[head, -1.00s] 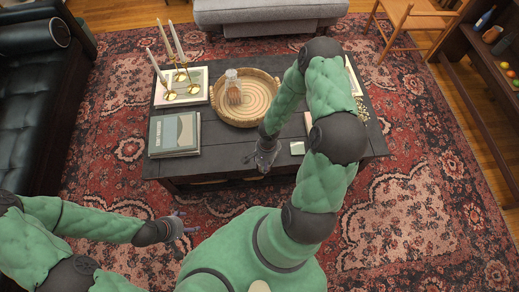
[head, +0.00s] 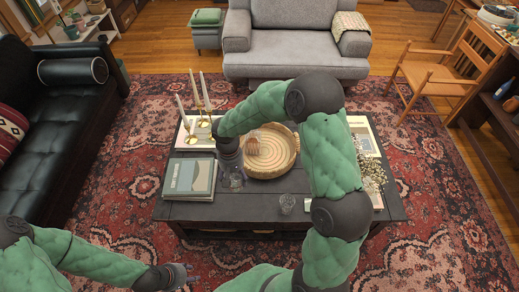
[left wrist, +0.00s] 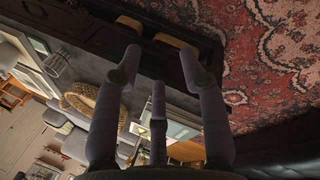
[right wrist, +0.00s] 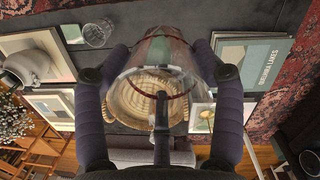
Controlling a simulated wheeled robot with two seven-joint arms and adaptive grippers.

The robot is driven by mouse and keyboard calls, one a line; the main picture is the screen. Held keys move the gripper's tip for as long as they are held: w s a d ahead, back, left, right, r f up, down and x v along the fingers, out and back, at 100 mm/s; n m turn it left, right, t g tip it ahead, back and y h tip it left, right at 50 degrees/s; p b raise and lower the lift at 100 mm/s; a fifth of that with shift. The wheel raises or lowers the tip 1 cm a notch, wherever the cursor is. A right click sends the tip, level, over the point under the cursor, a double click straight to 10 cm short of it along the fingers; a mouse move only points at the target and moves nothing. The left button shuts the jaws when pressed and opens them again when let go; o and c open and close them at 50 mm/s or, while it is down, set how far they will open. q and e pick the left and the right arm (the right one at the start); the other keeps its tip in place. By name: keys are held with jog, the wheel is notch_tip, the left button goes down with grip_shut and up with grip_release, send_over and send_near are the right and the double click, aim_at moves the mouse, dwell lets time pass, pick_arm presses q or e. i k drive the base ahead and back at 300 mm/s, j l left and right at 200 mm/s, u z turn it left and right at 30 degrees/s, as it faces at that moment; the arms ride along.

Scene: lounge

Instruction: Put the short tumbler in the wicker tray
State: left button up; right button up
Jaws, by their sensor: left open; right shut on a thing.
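My right gripper (head: 231,172) is shut on a clear glass, which I take to be the short tumbler (head: 233,182). It is over the table, at the left front of the wicker tray (head: 294,160). In the right wrist view the tumbler (right wrist: 165,48) is between the fingers, and the tray (right wrist: 122,104) shows through and around it.
Another clear glass (head: 287,203) stands on the dark table (head: 262,212) in front of the tray. Books (head: 189,180) lie at left and brass candlesticks (head: 200,118) stand behind them. Dried flowers (head: 372,175) are at right. The table's front strip is mostly clear.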

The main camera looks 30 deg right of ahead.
aim_at(280, 159)
jog(key=l+u, duration=0.2)
jog(key=l, duration=0.2)
jog(key=k+l+u, duration=0.2)
jog(key=l, duration=0.15)
jog(key=k+l+u, duration=0.2)
jog(key=l, duration=0.15)
jog(key=l+u, duration=0.2)
jog(key=l, duration=0.2)
jog(key=k+l+u, duration=0.25)
jog(key=i+l, duration=0.05)
